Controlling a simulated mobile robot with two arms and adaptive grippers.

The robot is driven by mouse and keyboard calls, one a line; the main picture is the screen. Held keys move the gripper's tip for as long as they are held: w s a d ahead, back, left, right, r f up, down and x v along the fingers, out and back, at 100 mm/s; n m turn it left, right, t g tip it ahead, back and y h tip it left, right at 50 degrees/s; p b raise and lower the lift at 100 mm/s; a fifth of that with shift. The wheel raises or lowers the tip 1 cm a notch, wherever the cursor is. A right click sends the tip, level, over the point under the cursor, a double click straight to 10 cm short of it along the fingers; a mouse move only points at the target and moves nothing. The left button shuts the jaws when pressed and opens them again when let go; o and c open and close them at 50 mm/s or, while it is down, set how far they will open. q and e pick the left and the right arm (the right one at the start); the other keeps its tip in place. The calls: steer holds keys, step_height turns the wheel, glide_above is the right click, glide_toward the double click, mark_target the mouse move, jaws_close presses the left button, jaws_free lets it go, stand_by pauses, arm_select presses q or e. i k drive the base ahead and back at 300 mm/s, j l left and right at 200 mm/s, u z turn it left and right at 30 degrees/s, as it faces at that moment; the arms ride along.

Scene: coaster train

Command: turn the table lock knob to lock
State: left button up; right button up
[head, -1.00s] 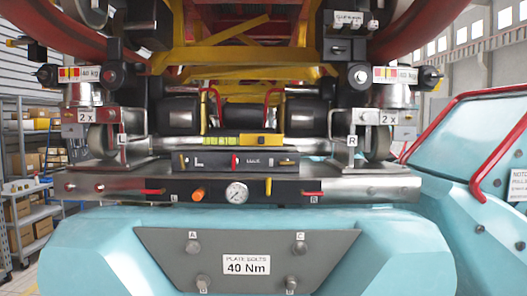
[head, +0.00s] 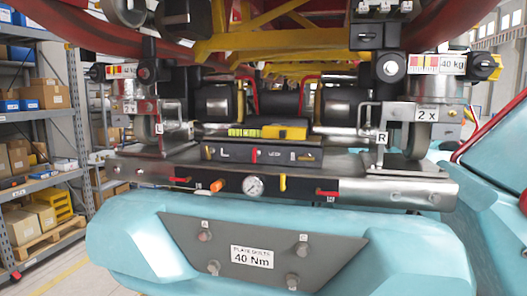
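A black panel (head: 218,153) with an "L" mark and a small red upright lever (head: 254,154) sits on the metal table plate (head: 410,187). Small lettering beside the red lever is too blurred to read now. Below it, the plate's front edge has an orange knob (head: 218,185), a round gauge (head: 253,187), a small upright yellow handle (head: 283,183) and red handles at the left (head: 180,180) and right (head: 327,193). I cannot tell for sure which of these is the table lock knob. Neither of my grippers is in view.
A yellow level (head: 285,132) lies above the panel. Wheel assemblies marked L and R stand at either side under the red and yellow train frame (head: 285,40). A light blue body with a "40 Nm" plate (head: 253,257) is below. Shelves (head: 40,130) with boxes stand left.

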mark_target(256, 154)
steer(key=l+u, duration=0.1)
steer(key=l, duration=0.6)
steer(key=k+l, duration=0.15)
steer(key=l, duration=0.5)
steer(key=i+u, duration=0.05)
